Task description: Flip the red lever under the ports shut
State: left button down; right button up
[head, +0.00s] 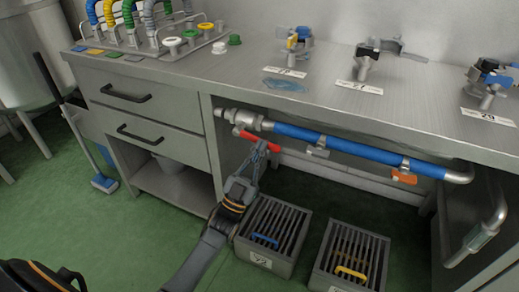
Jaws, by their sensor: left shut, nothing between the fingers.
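The red lever (272,147) is below the valve (250,120) at the left end of the blue pipe (340,143), under the bench top. It slants down to the right, roughly along the pipe. My left gripper (261,149) is shut with nothing between its fingers. It reaches up from below, and its fingertips are at the lever, covering part of its middle. I cannot tell whether they touch it. My right gripper is not in view.
An orange lever (404,177) sits farther right on the pipe. Two slatted crates (262,268) (322,281) stand on the green floor below. A drawer cabinet (150,105) is at left. Numbered fittings (296,42) stand on the bench top (225,75).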

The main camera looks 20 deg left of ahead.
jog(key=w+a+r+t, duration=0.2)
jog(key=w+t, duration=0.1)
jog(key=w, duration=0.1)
pick_arm(q)
jog(key=a+f+m+g+h+p, duration=0.1)
jog(key=a+f+m+g+h, duration=0.2)
jog(key=m+g, duration=0.4)
jog(key=a+f+m+g+h+p, duration=0.2)
jog(key=a+m+g, duration=0.3)
jog(key=m, duration=0.9)
jog(key=shift+f+m+g+h, duration=0.4)
jog(key=shift+f+g+h, duration=0.4)
jog(key=shift+g, duration=0.6)
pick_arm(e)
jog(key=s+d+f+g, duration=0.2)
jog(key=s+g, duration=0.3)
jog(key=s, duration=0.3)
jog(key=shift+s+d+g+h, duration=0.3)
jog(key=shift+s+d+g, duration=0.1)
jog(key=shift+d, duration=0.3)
pick_arm(q)
jog(key=shift+r, duration=0.1)
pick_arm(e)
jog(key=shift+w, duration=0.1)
